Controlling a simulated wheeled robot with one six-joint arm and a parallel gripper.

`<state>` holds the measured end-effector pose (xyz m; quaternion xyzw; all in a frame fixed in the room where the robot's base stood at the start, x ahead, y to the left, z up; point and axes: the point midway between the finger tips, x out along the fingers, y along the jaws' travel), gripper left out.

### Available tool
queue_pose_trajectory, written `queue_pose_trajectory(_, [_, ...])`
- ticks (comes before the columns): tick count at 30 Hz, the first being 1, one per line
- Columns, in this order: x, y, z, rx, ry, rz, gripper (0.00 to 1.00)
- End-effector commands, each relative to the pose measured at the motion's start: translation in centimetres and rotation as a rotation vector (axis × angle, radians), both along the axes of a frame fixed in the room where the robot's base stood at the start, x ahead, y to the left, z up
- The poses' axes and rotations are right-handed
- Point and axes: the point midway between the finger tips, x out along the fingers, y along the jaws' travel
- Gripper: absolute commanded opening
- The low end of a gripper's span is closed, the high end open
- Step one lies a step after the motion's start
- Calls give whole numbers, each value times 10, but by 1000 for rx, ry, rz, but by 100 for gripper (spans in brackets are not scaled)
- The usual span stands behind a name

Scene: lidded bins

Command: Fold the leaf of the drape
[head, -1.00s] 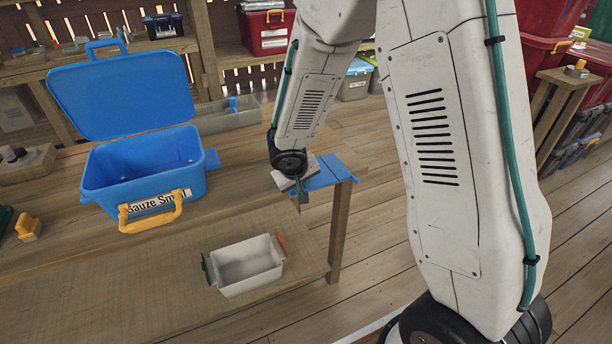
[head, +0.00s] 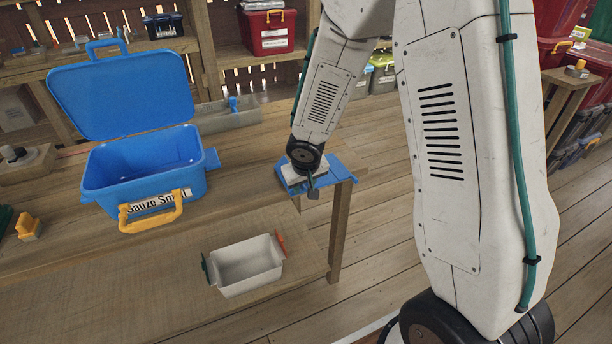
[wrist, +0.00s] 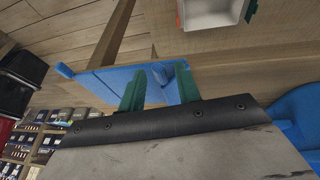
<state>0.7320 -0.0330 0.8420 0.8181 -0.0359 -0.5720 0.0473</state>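The blue drape (head: 343,166) lies at the right end of the wooden workbench, and part of it shows on both sides of my wrist. In the wrist view the drape (wrist: 98,86) spreads behind my fingers, with a blue edge or fold rising near the right finger. My gripper (head: 313,189) is over the drape by the bench's front right corner. In the wrist view my gripper (wrist: 159,88) has its two green fingers apart, with blue visible between them. I cannot tell whether the fingertips touch the cloth. My wrist hides part of the drape in the head view.
An open blue bin (head: 140,172) labelled Gauze stands on the bench to the left, lid raised. A small white tray (head: 246,266) with green and red handles sits on the lower shelf. A grey tray (head: 225,116) lies behind. Floor is clear right of the bench.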

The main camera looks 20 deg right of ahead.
Motion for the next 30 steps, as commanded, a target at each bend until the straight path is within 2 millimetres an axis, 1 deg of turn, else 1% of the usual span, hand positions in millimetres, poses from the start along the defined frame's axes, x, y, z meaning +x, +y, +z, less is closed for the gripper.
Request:
queue_pose_trajectory(8, [-2,0,1,-1,0,0,33])
queue_pose_trajectory(24, [-40,2,16,-1,0,0,33])
queue_pose_trajectory(30, [-47,2,19,-1,1,0,33])
